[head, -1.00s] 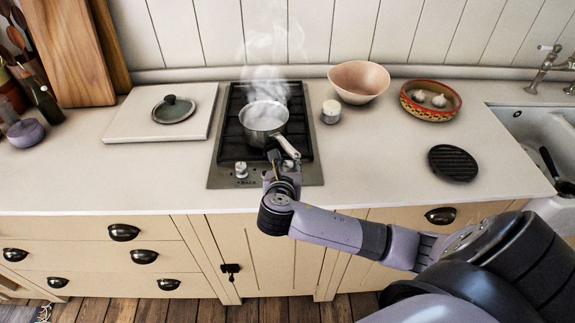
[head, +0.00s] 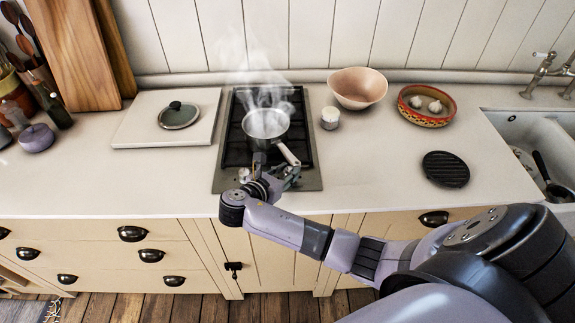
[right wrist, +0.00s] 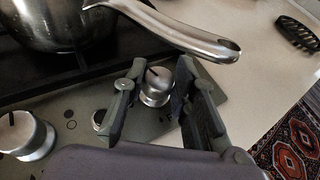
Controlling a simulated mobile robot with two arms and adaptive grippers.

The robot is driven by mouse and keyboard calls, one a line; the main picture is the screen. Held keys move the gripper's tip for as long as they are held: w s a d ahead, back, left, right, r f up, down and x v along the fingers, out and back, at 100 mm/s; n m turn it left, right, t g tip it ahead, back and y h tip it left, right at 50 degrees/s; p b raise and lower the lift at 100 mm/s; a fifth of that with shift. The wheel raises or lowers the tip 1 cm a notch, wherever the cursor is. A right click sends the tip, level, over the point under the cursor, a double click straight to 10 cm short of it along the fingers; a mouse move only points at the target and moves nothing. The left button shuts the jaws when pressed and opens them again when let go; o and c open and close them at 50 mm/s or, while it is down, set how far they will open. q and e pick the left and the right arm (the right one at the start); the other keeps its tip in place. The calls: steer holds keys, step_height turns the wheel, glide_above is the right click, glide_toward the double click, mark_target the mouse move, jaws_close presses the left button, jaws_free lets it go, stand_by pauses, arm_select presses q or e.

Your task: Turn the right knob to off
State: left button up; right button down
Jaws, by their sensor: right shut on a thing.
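The right knob (right wrist: 156,88) is a round silver knob on the steel front strip of the hob. In the right wrist view it sits between the two fingers of my right gripper (right wrist: 155,92), which is shut on it. A dark mark shows on the knob's top. In the head view my right gripper (head: 278,174) is at the hob's front right, under the pot handle, and hides this knob. The left knob (right wrist: 27,135) stands apart from the fingers; it also shows in the head view (head: 244,174). My left gripper is not in view.
A steaming pot (head: 266,124) stands on the hob (head: 228,160); its handle (right wrist: 200,42) juts out close over the gripper. A black trivet (head: 445,169) lies further right. The counter between is clear.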

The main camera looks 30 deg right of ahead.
steer(key=shift+a+m+g, duration=0.15)
steer(key=shift+m+g, duration=0.65)
steer(key=shift+g, duration=0.2)
steer(key=shift+w+f+m+g+h, duration=0.15)
steer(key=shift+m+g+h, duration=0.25)
steer(key=shift+m+g, duration=0.75)
steer(key=shift+g, duration=0.35)
steer(key=c, duration=1.3)
jaws_free()
